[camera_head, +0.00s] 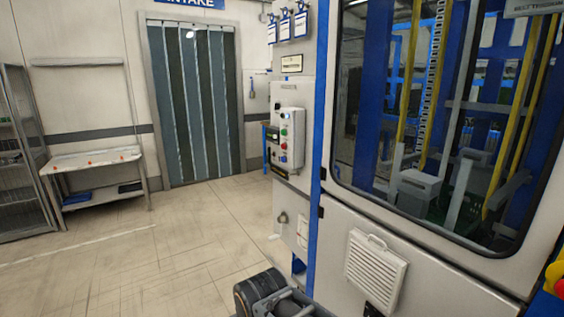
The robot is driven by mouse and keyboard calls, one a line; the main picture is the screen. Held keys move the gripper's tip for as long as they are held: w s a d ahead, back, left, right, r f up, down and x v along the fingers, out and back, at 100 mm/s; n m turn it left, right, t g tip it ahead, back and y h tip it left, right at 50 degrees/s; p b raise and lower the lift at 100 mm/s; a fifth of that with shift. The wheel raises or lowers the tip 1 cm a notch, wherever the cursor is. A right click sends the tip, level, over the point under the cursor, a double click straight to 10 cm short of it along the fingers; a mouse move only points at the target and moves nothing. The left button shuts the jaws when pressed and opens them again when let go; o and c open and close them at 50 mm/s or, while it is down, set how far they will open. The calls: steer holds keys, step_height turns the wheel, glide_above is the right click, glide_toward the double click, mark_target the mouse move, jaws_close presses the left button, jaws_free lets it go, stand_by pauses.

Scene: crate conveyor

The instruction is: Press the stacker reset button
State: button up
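A pale grey control box (297,131) with a column of small coloured buttons is mounted on the narrow end face of the stacker cabinet (336,222). Green, red and blue spots show on its face. The labels are too small to read, so I cannot tell which button is the reset. A dark rounded part with a grey piece beside it shows at the bottom centre and looks like part of my arm. My gripper's fingers are not visible, and nothing of mine touches the box.
Open tiled floor (140,255) lies to the left. A white bench (92,160) and a wire rack (22,170) stand by the left wall. A strip curtain doorway (195,100) is at the back. A red and yellow knob (556,280) shows at the right edge.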

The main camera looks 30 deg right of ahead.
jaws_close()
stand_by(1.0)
